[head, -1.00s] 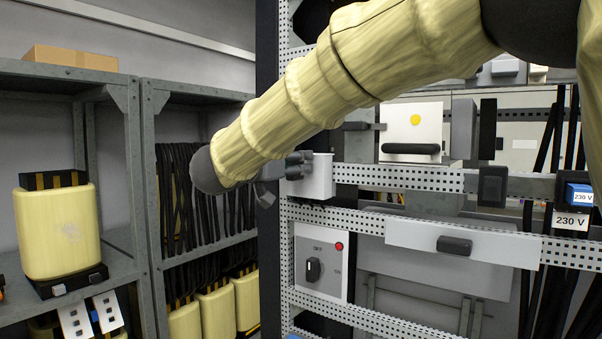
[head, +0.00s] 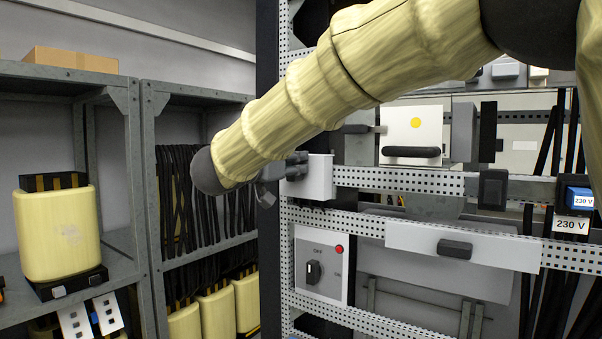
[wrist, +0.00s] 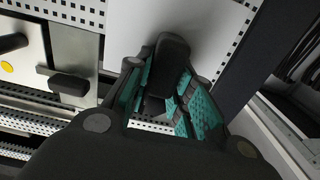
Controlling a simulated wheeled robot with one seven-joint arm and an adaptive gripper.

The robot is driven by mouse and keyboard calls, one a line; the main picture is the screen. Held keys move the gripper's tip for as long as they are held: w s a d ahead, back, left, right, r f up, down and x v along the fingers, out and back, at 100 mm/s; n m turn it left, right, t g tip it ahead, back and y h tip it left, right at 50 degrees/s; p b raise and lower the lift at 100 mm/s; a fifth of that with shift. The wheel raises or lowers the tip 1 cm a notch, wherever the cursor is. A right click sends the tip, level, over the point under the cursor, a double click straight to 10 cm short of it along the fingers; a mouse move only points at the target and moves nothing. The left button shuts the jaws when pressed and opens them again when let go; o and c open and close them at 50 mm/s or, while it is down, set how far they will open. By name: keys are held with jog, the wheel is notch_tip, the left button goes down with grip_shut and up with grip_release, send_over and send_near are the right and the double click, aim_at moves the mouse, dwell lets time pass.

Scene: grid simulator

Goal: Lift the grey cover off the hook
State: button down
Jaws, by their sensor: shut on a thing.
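The grey cover (head: 320,179) is a pale grey plate with a bent edge, at the left end of a perforated rail in the head view. In the wrist view it is a broad pale panel (wrist: 192,24) with a dark handle (wrist: 167,62). My gripper (wrist: 167,95) is shut on this handle, its teal-padded fingers on either side. In the head view my gripper (head: 285,172) is at the cover's left, partly hidden by my wrist. I cannot see the hook, or whether the cover hangs clear of it.
A switch box (head: 321,265) sits below the cover. Another panel with a dark handle (head: 463,247) is at lower right, and a yellow-dotted panel (head: 411,129) at upper right. A dark upright post (head: 267,90) stands at the left, beside metal shelves (head: 150,190).

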jog(key=shift+r+p, duration=0.85)
jog(key=shift+r, duration=0.3)
jog(key=shift+r, duration=0.1)
jog(key=shift+s, duration=0.2)
jog(key=shift+p+v, duration=0.4)
jog(key=shift+v, duration=0.9)
jog(key=shift+s+a, duration=0.25)
jog(key=shift+a, duration=0.05)
jog(key=shift+p+v, duration=0.35)
jog(key=shift+v, duration=1.1)
jog(key=shift+s+a, duration=0.2)
jog(key=shift+s, duration=0.05)
jog(key=shift+p+v, duration=0.75)
jog(key=shift+v, duration=2.2)
jog(key=shift+d, duration=0.1)
